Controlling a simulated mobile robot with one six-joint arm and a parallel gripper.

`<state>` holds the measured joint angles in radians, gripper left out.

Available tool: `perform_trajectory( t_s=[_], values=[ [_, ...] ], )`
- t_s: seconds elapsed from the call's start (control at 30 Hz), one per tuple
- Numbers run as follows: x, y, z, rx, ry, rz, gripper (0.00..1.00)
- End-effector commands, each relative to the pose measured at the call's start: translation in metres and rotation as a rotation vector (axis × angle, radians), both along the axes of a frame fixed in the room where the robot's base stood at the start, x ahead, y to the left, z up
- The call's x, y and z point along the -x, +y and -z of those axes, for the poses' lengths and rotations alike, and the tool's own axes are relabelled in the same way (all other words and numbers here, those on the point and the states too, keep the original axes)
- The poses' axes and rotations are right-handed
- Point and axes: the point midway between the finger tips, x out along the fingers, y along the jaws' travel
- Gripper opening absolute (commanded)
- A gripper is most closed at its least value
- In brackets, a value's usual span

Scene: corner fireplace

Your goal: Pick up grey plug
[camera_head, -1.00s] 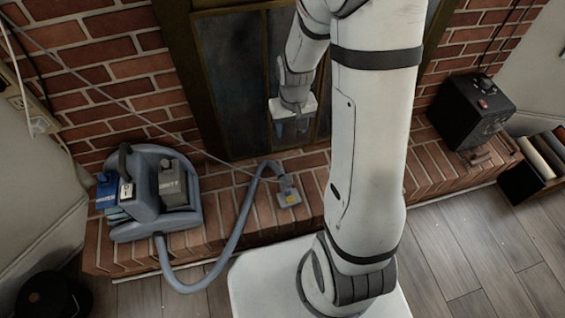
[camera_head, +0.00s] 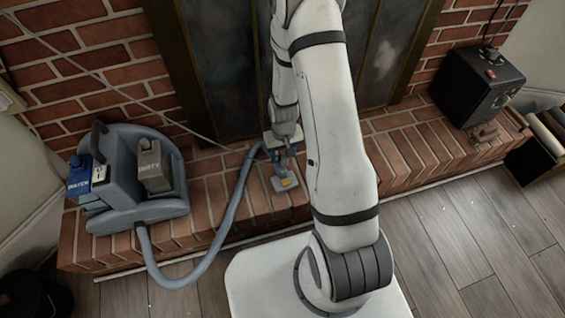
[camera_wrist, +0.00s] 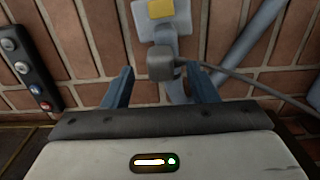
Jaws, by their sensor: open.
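A dark grey block with a cable running off to the right, which looks like the grey plug (camera_wrist: 160,63), shows in the wrist view just beyond and between my fingertips. My gripper (camera_wrist: 161,86) is open, with one blue finger on each side, and nothing is clearly held. In the head view my gripper (camera_head: 280,158) is low over the brick hearth, beside the vacuum nozzle. The plug is not clearly distinguishable there, and my gripper partly covers that spot. I cannot tell whether the plug touches the nozzle.
The vacuum nozzle (camera_head: 285,184) with a yellow patch lies on the brick hearth (camera_head: 405,150). Its hose (camera_head: 232,215) curves to the blue-grey cleaner (camera_head: 130,185) at left. A black box (camera_head: 478,85) stands at right. A black button strip (camera_wrist: 28,68) shows in the wrist view.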

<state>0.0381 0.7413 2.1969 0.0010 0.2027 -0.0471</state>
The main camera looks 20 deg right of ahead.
Motion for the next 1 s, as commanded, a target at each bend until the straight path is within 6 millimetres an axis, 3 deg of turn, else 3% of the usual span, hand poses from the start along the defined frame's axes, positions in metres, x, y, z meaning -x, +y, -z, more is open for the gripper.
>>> perform_trajectory(
  t_s=[0.03, 0.13, 0.4, 1.0],
  values=[
    [0.002, 0.001, 0.015, 0.0, 0.003, -0.001, 0.53],
    [0.001, 0.001, 0.026, 0.0, 0.001, 0.0, 0.53],
    [0.001, 0.001, 0.026, 0.0, 0.001, 0.0, 0.51],
    [0.001, 0.001, 0.026, 0.0, 0.0, 0.001, 0.02]
  ],
)
